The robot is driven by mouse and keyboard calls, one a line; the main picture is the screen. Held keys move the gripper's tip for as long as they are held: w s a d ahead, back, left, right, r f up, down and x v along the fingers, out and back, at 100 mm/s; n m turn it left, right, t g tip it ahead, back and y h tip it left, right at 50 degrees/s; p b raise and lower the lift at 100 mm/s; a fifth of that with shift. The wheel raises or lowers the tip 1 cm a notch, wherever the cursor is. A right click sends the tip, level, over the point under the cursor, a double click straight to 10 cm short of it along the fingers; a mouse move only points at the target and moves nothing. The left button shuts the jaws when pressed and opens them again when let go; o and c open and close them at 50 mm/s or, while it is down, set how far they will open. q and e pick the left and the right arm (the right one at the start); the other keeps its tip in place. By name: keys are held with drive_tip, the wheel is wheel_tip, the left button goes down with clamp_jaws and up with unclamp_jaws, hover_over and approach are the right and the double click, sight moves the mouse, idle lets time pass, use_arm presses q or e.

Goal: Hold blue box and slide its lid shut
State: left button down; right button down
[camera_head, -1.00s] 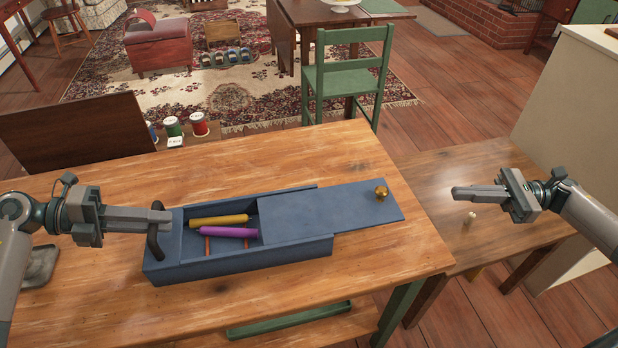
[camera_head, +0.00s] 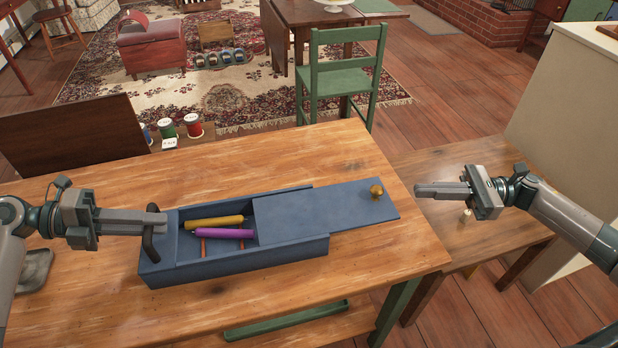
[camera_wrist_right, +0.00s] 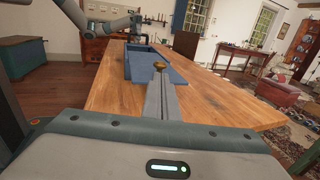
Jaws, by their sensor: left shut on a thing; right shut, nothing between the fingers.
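The blue box (camera_head: 240,268) sits on the wooden table with its left part open. Its blue lid (camera_head: 322,212) sticks out past the right end and carries a brass knob (camera_head: 376,190) near its right end. A yellow roll (camera_head: 215,222) and a purple roll (camera_head: 224,234) lie inside. My left gripper (camera_head: 160,222) is shut on the dark handle (camera_head: 148,245) at the box's left end. My right gripper (camera_head: 418,190) is shut and empty, right of the knob and apart from it. In the right wrist view the knob (camera_wrist_right: 159,66) shows just beyond the fingertips.
The wooden table (camera_head: 80,310) is clear in front of the box. A lower side table (camera_head: 480,240) with a small pale peg (camera_head: 467,214) stands at right. A green chair (camera_head: 343,80) stands behind the table. Several spools (camera_head: 193,125) stand behind the far edge.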

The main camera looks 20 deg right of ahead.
sight(391, 213)
drive_tip(key=x, duration=0.6)
drive_tip(key=shift+w+a, duration=0.15)
drive_tip(key=shift+a, duration=0.1)
drive_tip(key=shift+a, duration=0.1)
drive_tip(key=a, duration=1.6)
drive_tip(key=shift+w+a, duration=0.2)
drive_tip(key=shift+w, duration=0.1)
use_arm(q)
drive_tip(key=shift+d, duration=0.1)
use_arm(e)
drive_tip(key=shift+a, duration=0.25)
drive_tip(key=shift+s, duration=0.1)
drive_tip(key=v, duration=1.4)
drive_tip(key=shift+d, duration=0.2)
use_arm(q)
drive_tip(key=c, duration=1.6)
unclamp_jaws()
drive_tip(key=shift+c, duration=0.2)
